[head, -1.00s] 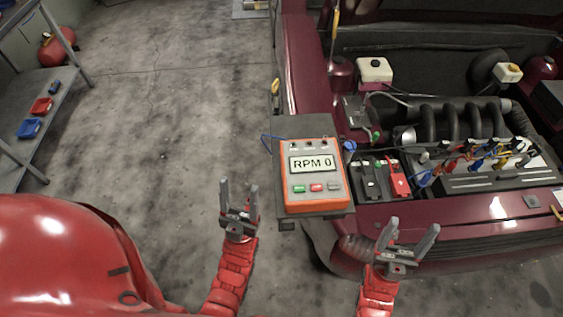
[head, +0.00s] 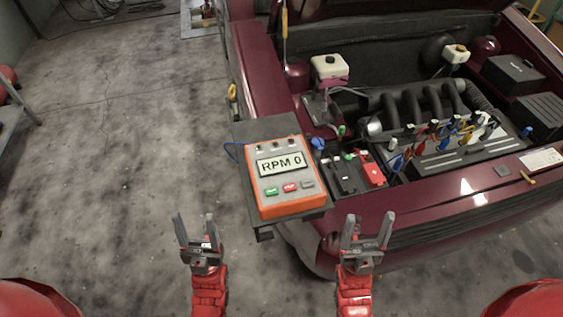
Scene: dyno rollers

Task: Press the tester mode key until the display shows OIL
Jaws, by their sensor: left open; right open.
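The orange tester (head: 289,207) lies on a dark shelf (head: 256,131) at the car's front left corner. My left gripper (head: 195,232) is open and empty, to the left of and nearer than the tester. My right gripper (head: 368,230) is open and empty, to the right of and nearer than the tester. Neither touches it.
The dark red car (head: 400,212) has its bonnet open over the engine (head: 430,103). A battery with a red cover (head: 370,172) sits just right of the tester. Coloured leads (head: 440,130) rise from the engine. The concrete floor (head: 110,130) at left is clear.

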